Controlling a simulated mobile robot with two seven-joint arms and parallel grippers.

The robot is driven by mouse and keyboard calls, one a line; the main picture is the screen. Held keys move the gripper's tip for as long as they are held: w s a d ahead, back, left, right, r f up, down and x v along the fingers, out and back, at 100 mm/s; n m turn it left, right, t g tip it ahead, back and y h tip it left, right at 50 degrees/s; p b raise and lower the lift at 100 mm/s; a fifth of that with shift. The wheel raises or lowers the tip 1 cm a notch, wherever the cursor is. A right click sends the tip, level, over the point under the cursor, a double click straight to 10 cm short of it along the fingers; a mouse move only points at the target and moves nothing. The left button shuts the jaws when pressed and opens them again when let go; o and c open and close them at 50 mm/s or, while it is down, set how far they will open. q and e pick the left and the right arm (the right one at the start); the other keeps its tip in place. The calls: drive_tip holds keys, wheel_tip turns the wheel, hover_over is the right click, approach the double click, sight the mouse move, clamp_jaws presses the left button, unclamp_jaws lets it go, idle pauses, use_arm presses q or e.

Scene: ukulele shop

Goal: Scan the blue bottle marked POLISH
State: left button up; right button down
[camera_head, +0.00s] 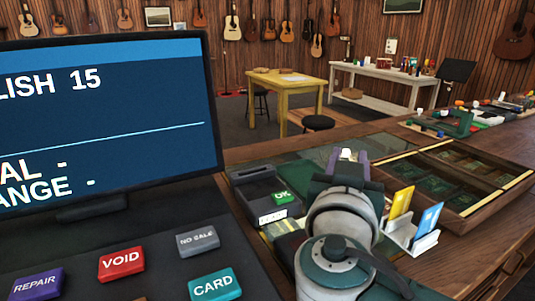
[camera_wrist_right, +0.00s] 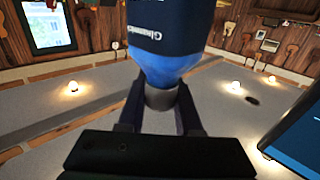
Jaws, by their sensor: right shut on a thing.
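The blue bottle (camera_wrist_right: 166,66) with a dark label shows large in the right wrist view, its far part cut off by the top edge. In the head view my right gripper (camera_head: 347,161) is over the counter, beyond the card terminal's right side. Only a small pale tip (camera_head: 346,153) shows between its fingers there, and my wrist hides the rest. The register screen (camera_head: 110,115) reads "LISH 15", with dashes on two lines below. My left gripper is not in view.
A card terminal (camera_head: 263,190) with a green OK key stands left of my right arm. A white card holder (camera_head: 412,237) stands close on its right. A wooden compartment tray (camera_head: 470,203) lies beyond. Register keys (camera_head: 121,263) fill the front left.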

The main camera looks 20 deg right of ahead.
wheel_tip(320, 180, up, 9)
drive_tip(key=p, duration=0.5)
